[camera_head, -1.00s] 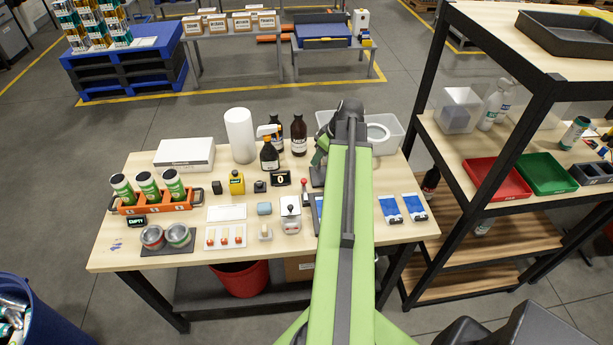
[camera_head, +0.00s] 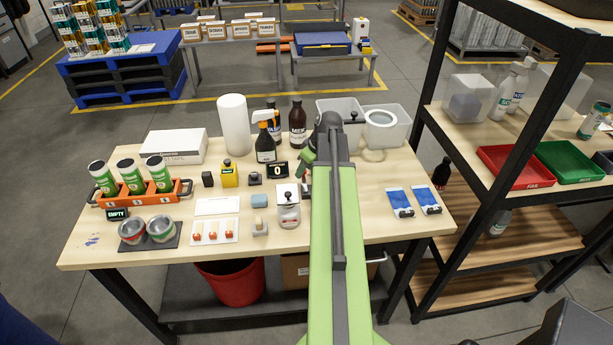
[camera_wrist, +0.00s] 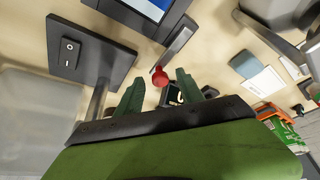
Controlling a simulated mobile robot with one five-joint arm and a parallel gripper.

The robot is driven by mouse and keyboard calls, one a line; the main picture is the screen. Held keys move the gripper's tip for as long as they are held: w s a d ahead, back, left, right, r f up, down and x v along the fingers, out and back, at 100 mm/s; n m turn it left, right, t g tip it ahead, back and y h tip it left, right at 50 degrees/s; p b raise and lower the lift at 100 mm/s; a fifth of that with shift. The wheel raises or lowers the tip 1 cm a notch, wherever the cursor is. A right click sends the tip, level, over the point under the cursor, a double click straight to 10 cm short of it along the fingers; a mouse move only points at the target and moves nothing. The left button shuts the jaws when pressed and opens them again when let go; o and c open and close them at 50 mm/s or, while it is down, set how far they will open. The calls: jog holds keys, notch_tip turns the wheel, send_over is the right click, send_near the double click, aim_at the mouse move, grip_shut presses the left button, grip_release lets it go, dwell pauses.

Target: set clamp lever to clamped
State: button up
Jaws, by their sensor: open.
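The clamp lever's red ball knob (camera_wrist: 160,77) shows in the wrist view beside the end of a grey bar (camera_wrist: 178,42). My gripper (camera_wrist: 158,80) is open, with one green finger on each side of the knob in the picture. I cannot tell whether the knob is between the fingers in depth or only beyond them, and no contact shows. In the head view my arm covers most of the lever's area, so its clamped or unclamped setting cannot be read.
A small grey-white device (camera_head: 288,207) and a counter display reading 0 (camera_head: 278,170) stand left of my arm. Dark bottles (camera_head: 297,125) and clear bins (camera_head: 385,128) stand behind. Blue-and-white packets (camera_head: 399,201) lie at right. A black-framed shelf (camera_head: 440,200) borders the table's right.

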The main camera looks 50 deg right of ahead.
grip_shut()
dwell(0.3)
dwell(1.1)
